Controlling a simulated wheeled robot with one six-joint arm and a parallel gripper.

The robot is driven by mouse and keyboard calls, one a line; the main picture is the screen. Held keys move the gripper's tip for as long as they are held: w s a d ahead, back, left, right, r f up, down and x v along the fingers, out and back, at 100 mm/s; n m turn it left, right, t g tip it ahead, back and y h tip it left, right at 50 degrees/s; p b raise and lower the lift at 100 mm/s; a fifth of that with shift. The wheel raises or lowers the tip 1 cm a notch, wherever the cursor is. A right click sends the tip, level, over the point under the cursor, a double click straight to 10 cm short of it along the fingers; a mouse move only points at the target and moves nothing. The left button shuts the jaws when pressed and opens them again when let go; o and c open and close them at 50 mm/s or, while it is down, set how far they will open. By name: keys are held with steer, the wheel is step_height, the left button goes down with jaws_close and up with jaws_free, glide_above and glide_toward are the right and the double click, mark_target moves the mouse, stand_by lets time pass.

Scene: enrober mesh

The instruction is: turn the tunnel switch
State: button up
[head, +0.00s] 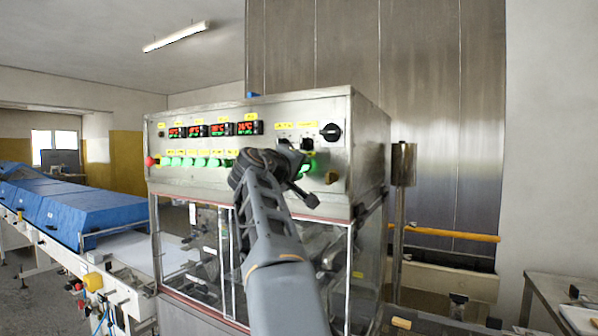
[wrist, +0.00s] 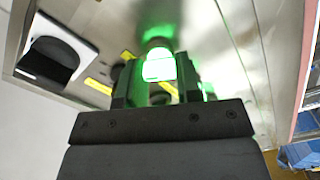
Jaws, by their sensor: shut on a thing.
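A green-lit switch (wrist: 158,66) sits on the steel control panel (head: 215,180). In the wrist view it shows between the two fingers of my gripper (wrist: 160,82), which is shut on it. In the head view my gripper (head: 303,172) is at the right part of the panel, and a green glow shows beside it. My wrist and fingers hide most of the switch there. I cannot read its label, nor tell which way it is turned.
A large black rotary switch (head: 330,131) is up and right of my gripper; it also shows in the wrist view (wrist: 52,58). Several red displays (head: 221,129) and green buttons (head: 200,162) line the panel. A red button (head: 150,161) is at its left end. Clear windows (head: 190,240) lie below.

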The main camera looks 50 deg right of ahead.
steer(key=shift+f, duration=0.1)
stand_by(0.3)
steer(key=o, duration=0.6)
steer(key=shift+o, duration=0.2)
steer(key=b+v, duration=0.3)
steer(key=v, duration=1)
steer(key=shift+a+b, duration=0.4)
